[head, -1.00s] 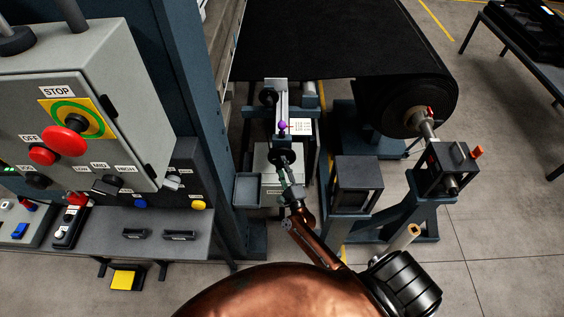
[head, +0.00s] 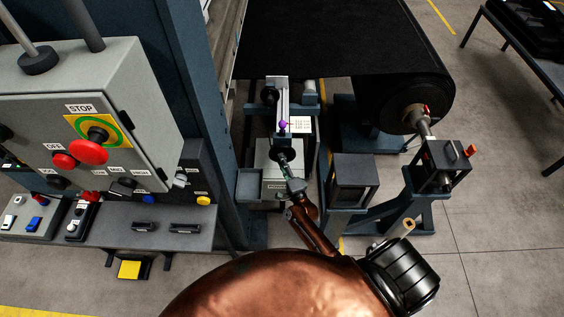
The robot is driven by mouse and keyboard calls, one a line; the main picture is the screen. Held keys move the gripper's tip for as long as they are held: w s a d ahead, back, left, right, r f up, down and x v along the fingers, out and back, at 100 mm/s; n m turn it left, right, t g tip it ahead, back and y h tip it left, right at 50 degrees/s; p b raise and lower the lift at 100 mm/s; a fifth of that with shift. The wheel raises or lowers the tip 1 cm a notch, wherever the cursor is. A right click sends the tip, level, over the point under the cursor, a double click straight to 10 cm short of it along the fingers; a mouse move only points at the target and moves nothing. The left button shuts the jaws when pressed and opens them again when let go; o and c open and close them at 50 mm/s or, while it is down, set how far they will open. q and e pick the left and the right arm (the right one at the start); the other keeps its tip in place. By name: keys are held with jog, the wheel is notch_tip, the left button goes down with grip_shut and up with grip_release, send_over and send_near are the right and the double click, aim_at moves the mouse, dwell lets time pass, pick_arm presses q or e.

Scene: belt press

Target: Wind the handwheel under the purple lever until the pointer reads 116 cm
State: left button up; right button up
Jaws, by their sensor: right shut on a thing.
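The purple lever (head: 282,125) is a small purple knob on a grey upright mechanism below the black belt. A black handwheel (head: 280,156) sits just under it, partly covered by my right gripper. My right gripper (head: 284,170) reaches up from below and is shut on the handwheel. A white scale plate (head: 300,124) is just right of the purple lever; its figures and the pointer are too small to read. My left gripper is not in view.
A grey control box (head: 140,100) with red buttons stands at the left, above a panel shelf (head: 110,228). A blue-grey post (head: 195,110) rises left of the handwheel. A small open box (head: 249,185) and a dark stand (head: 354,180) flank my right gripper. The belt roll (head: 405,112) is at the right.

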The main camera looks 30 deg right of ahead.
jog(key=shift+a, duration=0.1)
jog(key=o, duration=1.2)
jog(key=shift+c, duration=0.2)
jog(key=s+a, duration=0.1)
jog(key=s, duration=1)
jog(key=shift+s+a+f, duration=0.15)
jog(key=shift+s+a, duration=0.25)
